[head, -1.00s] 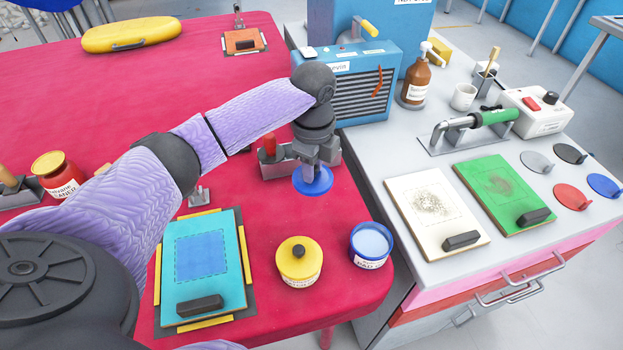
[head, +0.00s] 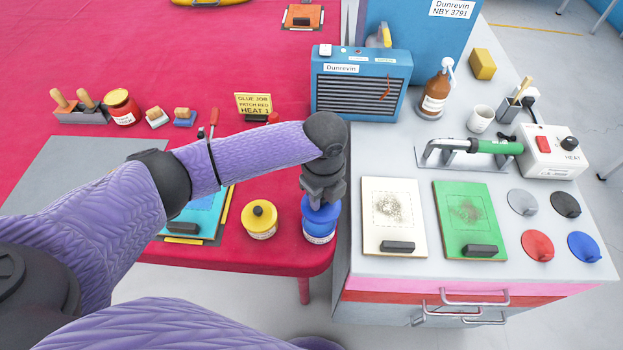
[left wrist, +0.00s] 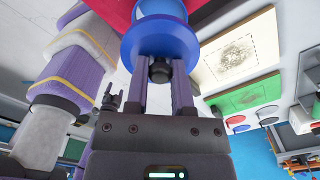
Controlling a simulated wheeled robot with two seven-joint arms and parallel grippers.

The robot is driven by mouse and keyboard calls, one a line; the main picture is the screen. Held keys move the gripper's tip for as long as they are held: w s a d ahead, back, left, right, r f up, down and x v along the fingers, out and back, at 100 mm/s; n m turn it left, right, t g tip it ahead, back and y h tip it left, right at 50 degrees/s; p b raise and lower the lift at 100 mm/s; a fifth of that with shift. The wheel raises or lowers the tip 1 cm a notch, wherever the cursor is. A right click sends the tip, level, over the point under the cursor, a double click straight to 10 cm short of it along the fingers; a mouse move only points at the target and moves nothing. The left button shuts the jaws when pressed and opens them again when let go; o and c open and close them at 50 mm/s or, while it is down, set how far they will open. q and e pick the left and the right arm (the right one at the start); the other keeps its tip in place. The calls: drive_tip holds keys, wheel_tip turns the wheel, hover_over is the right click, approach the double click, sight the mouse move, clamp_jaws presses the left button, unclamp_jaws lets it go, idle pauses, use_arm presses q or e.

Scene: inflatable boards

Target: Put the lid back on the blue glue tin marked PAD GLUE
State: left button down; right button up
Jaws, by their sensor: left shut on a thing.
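The blue glue tin (head: 319,234) stands at the right front corner of the red table, its label partly readable. The blue lid (head: 322,211) is held at the tin's mouth; whether it is fully seated or just above the rim I cannot tell. My left gripper (head: 322,198) points down over the tin, shut on the lid's dark knob.
A yellow tin (head: 259,220) with its lid on stands left of the blue tin. A turquoise board (head: 200,216) lies further left, partly behind my arm. The grey bench (head: 357,262) stands close on the right, with white (head: 394,218) and green (head: 470,222) boards.

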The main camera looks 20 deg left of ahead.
use_arm(q)
drive_tip(key=shift+a+f+b, duration=0.1)
drive_tip(key=shift+f+b, duration=0.2)
drive_tip(key=shift+f, duration=0.2)
wheel_tip(320, 180, down, 4)
drive_tip(key=b, duration=0.4)
drive_tip(key=shift+f+b, duration=0.45)
drive_tip(key=shift+f, duration=0.25)
drive_tip(key=shift+r+p, duration=0.1)
drive_tip(key=shift+p, duration=0.6)
drive_tip(key=shift+f, duration=0.2)
idle(0.4)
drive_tip(key=shift+p, duration=0.35)
